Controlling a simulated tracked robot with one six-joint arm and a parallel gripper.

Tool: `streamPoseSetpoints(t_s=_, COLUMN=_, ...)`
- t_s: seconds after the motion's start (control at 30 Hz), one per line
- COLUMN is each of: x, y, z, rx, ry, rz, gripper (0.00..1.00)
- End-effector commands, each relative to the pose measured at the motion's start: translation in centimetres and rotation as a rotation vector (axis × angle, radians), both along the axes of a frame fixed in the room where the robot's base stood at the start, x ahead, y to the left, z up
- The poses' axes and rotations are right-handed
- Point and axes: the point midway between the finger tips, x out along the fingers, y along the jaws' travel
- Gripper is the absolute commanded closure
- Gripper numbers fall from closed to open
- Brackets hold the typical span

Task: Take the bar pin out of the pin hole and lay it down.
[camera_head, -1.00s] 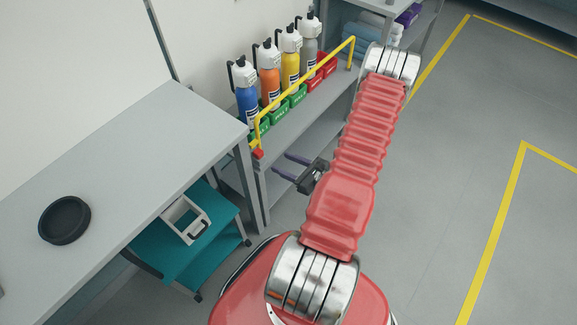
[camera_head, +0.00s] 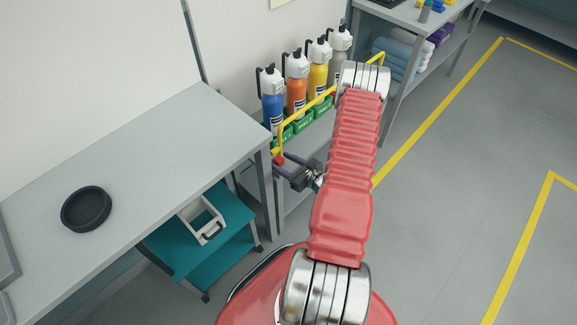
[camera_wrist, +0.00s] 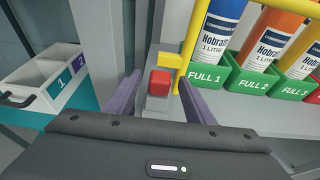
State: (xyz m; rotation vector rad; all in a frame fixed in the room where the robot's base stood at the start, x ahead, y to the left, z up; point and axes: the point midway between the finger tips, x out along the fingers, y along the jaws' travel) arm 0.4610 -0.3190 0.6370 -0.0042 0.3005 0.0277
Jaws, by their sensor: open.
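The bar pin shows as a red block-like head (camera_wrist: 159,83) in the wrist view, at the lower end of the yellow bar (camera_wrist: 186,50). In the head view the red head (camera_head: 278,160) is at the near end of the bar. The pin hole is hidden; a grey block (camera_wrist: 157,103) shows just below the red head. My gripper (camera_wrist: 159,77) is open, with one purple finger on each side of the red head and visible gaps to it. In the head view my gripper (camera_head: 284,164) is at the rack's near corner.
Several bottles stand in green holders (camera_wrist: 205,78) just right of the pin, behind the yellow bar. A grey workbench (camera_head: 150,150) with a black round dish (camera_head: 86,208) is at left. A teal cart (camera_head: 175,255) holds a white divided tray (camera_wrist: 45,78).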

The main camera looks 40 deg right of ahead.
Motion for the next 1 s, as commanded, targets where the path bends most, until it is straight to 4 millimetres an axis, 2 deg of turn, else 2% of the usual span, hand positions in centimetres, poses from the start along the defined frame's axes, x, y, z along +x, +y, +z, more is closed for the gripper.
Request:
streamPoseSetpoints(t_s=0.37, x=0.52, y=-0.02, z=-0.14, rx=0.000, ry=0.000, rz=0.000, gripper=0.52)
streamPoseSetpoints(t_s=1.0, x=0.51, y=-0.01, z=-0.14, rx=0.000, ry=0.000, rz=0.000, gripper=0.96)
